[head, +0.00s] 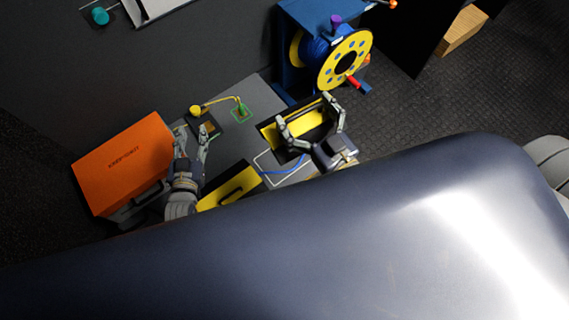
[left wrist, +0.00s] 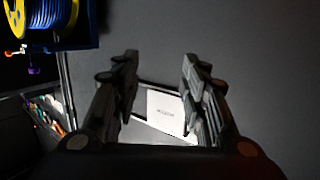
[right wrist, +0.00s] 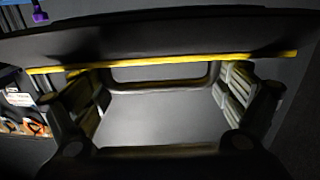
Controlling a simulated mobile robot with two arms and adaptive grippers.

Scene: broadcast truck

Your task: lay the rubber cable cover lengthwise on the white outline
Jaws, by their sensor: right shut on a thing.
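The rubber cable cover (head: 272,134), black with a yellow band, is held by my right gripper (head: 308,115) in the head view. In the right wrist view the cover (right wrist: 150,25) spans the picture as a dark slab with yellow edging and a handle-like loop, with the fingers at either side. The white outline (head: 257,160) shows partly on the grey top below the held cover, with a blue cable (head: 285,171) across it. The cover's contact with the surface cannot be told. My left gripper (head: 190,138) is open and empty, between the orange case and the outline.
An orange case (head: 125,163) stands at the left. A second yellow-and-black piece (head: 230,188) lies below the outline. A blue cable reel (head: 345,62) stands behind.

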